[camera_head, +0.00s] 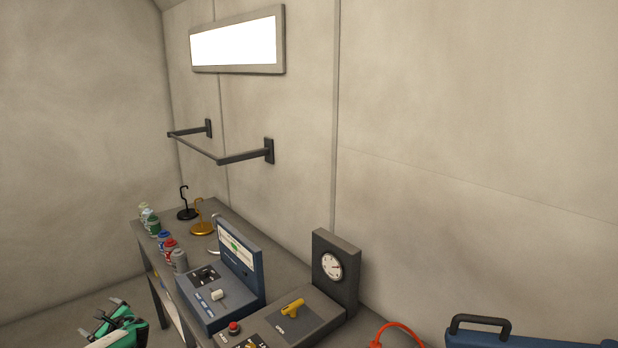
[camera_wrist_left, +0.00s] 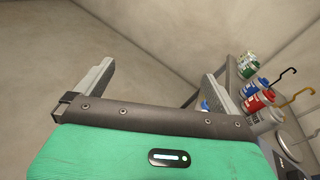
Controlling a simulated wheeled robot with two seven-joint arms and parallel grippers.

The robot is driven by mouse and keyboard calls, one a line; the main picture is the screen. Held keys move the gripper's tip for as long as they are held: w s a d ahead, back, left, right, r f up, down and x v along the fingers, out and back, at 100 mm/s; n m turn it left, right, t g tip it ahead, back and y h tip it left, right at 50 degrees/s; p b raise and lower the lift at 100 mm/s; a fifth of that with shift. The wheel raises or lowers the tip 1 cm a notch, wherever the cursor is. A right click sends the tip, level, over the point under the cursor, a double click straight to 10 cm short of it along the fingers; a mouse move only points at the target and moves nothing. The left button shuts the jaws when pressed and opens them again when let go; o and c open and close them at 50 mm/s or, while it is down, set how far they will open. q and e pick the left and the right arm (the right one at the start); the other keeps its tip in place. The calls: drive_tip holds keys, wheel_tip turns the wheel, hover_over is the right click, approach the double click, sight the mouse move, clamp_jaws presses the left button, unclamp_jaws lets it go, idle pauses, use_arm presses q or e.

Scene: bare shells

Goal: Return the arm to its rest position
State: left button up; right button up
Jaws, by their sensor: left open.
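My left gripper (camera_head: 108,312) is at the bottom left of the head view, low and to the left of the grey bench. Its two fingers stand well apart, with nothing between them. The left wrist view shows the same open gripper (camera_wrist_left: 160,85), with plain floor and wall beyond the fingers. Its right finger overlaps the bench edge in that picture; I cannot tell whether they touch. My right gripper is in neither view.
The grey bench (camera_head: 139,233) holds several small cans (camera_head: 154,224), a black hook stand (camera_head: 187,213), a gold stand (camera_head: 203,229), a blue control box (camera_head: 240,262) and a gauge block (camera_head: 332,266). A wall rail (camera_head: 196,147) hangs above. Floor left of the bench is clear.

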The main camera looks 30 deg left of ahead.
use_arm(q)
drive_tip(key=s+f+n+t+h, duration=0.1)
drive_tip(key=s+f+n+h, duration=0.35)
drive_tip(key=s+f, duration=0.65)
drive_tip(key=s+f+n+t+h, duration=0.25)
drive_tip(key=s+f+n, duration=0.4)
drive_tip(key=s, duration=0.75)
drive_tip(key=s+d+f+g+h, duration=0.1)
drive_tip(key=s+d+f+h, duration=0.2)
drive_tip(key=d+f, duration=1.1)
drive_tip(key=s+d+f+g+h, duration=0.15)
drive_tip(key=s+d+f, duration=0.25)
drive_tip(key=d+f, duration=1)
drive_tip(key=s+d+f+n+h+b, duration=0.1)
drive_tip(key=d+f+h, duration=0.1)
drive_tip(key=d, duration=1.8)
drive_tip(key=s+d+f+h, duration=0.1)
drive_tip(key=d+f+h, duration=0.2)
drive_tip(key=d, duration=1.6)
wheel_tip(320, 180, down, 9)
drive_tip(key=b, duration=0.9)
drive_tip(key=shift+a+b, duration=0.2)
drive_tip(key=shift+b, duration=0.1)
